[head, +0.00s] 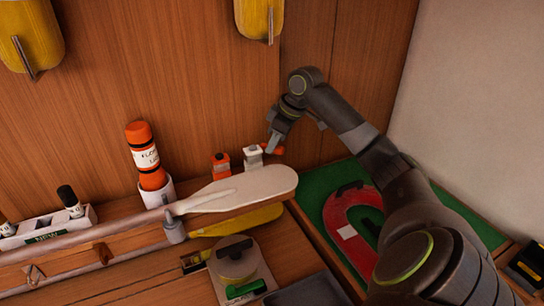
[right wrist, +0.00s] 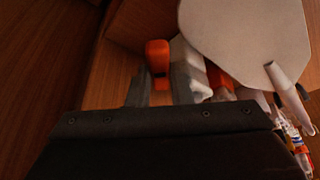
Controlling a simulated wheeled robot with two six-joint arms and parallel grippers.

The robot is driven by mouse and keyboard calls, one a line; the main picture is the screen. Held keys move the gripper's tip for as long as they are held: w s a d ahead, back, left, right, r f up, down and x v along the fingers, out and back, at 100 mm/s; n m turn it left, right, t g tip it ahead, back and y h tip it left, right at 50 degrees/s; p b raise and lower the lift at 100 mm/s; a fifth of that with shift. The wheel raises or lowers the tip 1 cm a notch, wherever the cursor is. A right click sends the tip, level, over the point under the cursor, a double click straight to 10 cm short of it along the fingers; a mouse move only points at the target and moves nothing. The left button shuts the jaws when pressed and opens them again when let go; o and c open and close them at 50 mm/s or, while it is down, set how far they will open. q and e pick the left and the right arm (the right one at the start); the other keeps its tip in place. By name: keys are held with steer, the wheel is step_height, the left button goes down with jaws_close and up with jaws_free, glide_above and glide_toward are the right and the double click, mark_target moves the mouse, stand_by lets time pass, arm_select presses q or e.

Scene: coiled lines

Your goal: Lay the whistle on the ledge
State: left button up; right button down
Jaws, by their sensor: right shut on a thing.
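My right gripper (head: 271,146) reaches down beside the wood wall and is shut on a small orange object, which looks like the whistle (head: 278,150). In the right wrist view the orange whistle (right wrist: 158,57) shows between the grey fingers (right wrist: 160,88). The fingers partly hide it. In the head view it is held just behind the rounded end of the pale paddle. The paddle lies along a wooden ledge (head: 126,209). My left gripper is out of view.
A pale paddle (head: 245,188), an orange-and-white item (head: 220,164) and a white fitting (head: 253,157) are close to the gripper. An orange flask (head: 146,157) stands in a white holder at left. A red horseshoe-shaped item (head: 345,222) lies on a green tray (head: 318,186) at right.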

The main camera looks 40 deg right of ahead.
steer(key=x, duration=0.1)
steer(key=p+x, duration=0.1)
steer(key=x, duration=0.1)
steer(key=shift+d, duration=0.35)
steer(key=shift+s+f, duration=0.15)
steer(key=shift+f, duration=0.3)
step_height(320, 180, down, 3)
steer(key=shift+r+p, duration=0.2)
steer(key=shift+p, duration=0.5)
steer(key=shift+f+p, duration=0.15)
steer(key=shift+p, duration=0.15)
steer(key=shift+w+d+f, duration=0.1)
steer(key=shift+w+f, duration=0.15)
steer(key=c, duration=1.6)
jaws_free()
steer(key=shift+f, duration=0.15)
